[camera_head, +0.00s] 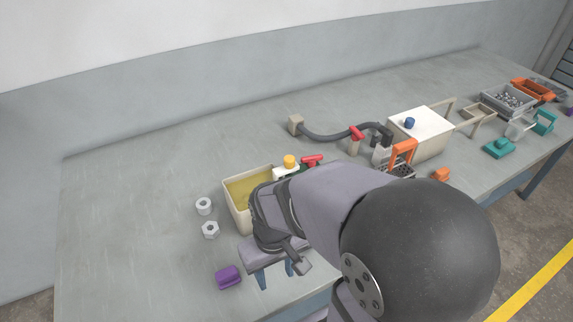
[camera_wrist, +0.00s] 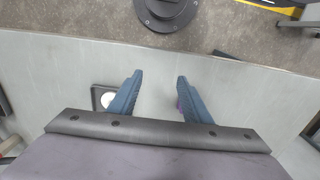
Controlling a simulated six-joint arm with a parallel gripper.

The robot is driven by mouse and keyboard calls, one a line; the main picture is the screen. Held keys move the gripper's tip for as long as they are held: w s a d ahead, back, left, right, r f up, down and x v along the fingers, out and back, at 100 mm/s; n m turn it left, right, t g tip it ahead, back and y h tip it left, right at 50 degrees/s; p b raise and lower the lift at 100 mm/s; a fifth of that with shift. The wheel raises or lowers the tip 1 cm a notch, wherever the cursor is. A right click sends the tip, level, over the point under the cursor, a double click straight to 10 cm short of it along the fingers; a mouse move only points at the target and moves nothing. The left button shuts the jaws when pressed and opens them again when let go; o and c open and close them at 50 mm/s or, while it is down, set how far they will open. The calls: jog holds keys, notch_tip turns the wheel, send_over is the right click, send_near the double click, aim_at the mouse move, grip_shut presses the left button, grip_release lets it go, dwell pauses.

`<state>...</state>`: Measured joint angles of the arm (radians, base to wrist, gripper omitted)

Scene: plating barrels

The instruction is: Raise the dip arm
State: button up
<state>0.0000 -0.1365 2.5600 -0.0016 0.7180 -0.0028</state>
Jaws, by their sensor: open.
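My gripper (camera_head: 275,275) is open and empty, its two blue fingers pointing down near the front edge of the bench. The same fingers are apart in the wrist view (camera_wrist: 159,78), over grey bench top. I cannot tell for certain which part is the dip arm. A red handle (camera_head: 312,160) shows behind my arm, beside a small white block with a yellow knob (camera_head: 290,162); its lower part is hidden. These are at the back right of a cream tank (camera_head: 236,216) holding yellowish liquid. My gripper is in front of the tank, apart from the red handle.
Two pale nuts (camera_head: 204,205) and a purple block (camera_head: 228,277) lie left of my gripper. A grey hose (camera_head: 330,136), a dark basket with an orange handle (camera_head: 403,150) and a white box (camera_head: 424,125) stand farther right. The bench's left side is clear.

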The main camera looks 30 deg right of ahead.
jog(key=shift+o, duration=0.2)
notch_tip(320, 180, up, 13)
jog(key=n+p, duration=0.9)
send_over(289, 158)
jog(key=shift+d+r, duration=0.1)
jog(key=shift+r, duration=0.1)
jog(key=shift+f+p, duration=1.25)
jog(key=shift+f, duration=2.4)
jog(key=shift+c, duration=0.3)
grip_shut()
jog(key=shift+r, duration=0.1)
